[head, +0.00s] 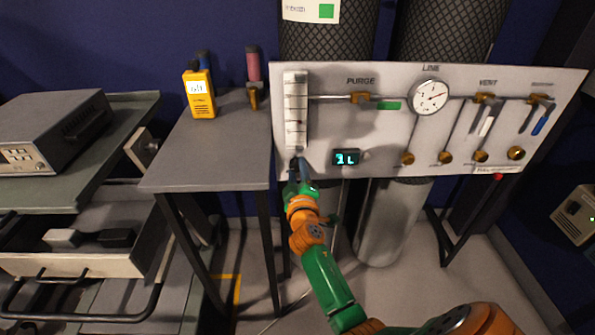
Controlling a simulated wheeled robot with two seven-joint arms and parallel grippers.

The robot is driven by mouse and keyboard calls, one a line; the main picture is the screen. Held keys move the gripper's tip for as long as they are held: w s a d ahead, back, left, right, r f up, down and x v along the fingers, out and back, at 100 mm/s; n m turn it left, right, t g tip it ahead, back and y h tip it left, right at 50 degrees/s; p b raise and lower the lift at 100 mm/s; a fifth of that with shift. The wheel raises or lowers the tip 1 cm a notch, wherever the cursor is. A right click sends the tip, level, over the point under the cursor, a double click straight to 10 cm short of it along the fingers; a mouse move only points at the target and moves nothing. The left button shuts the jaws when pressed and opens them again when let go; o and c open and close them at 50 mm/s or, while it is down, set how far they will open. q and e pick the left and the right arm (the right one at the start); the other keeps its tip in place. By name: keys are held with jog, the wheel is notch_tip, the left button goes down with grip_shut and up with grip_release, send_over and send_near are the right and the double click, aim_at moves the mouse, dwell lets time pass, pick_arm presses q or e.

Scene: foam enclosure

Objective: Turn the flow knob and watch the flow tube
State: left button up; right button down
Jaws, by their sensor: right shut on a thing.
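The flow tube (296,105) is a white upright tube with scale marks at the left end of the grey panel (330,122). My right gripper (298,170), on the green and orange arm, is at the foot of the tube, shut on what appears to be the flow knob. The knob itself is hidden by the fingers. The float level in the tube is too small to read with certainty. A small display (345,157) right of the tube shows lit digits. My left gripper is not in view.
The panel carries a round gauge (430,97), brass valves and a blue-handled valve (541,122). A grey cylinder (390,225) stands below the panel.

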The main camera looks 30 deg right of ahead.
jog(key=shift+f, duration=0.1)
jog(key=shift+c, duration=2.3)
grip_release()
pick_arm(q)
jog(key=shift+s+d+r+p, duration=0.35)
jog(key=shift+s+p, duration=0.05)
pick_arm(e)
jog(key=v, duration=0.7)
jog(key=shift+s, duration=0.1)
